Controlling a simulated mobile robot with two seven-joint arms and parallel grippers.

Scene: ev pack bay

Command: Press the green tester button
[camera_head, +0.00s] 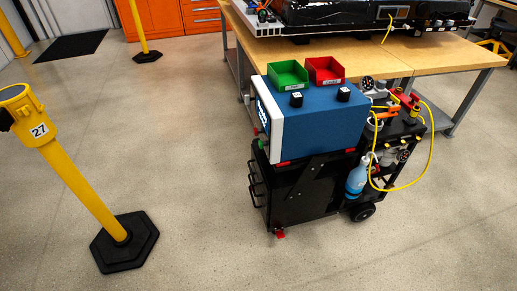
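A blue tester box (318,122) with a white-edged front panel (268,115) stands on a black cart (295,190). The panel faces left and shows at a steep angle, with a dark screen on it. A small green spot (263,143) low on the panel looks like the green button, with a red spot (256,131) close by. Both are too small to make out clearly. Neither of my grippers is in view.
A wooden workbench (440,54) lies behind the cart. A yellow post (85,190) on a black base (125,243) stands at left. The floor between post and cart is clear.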

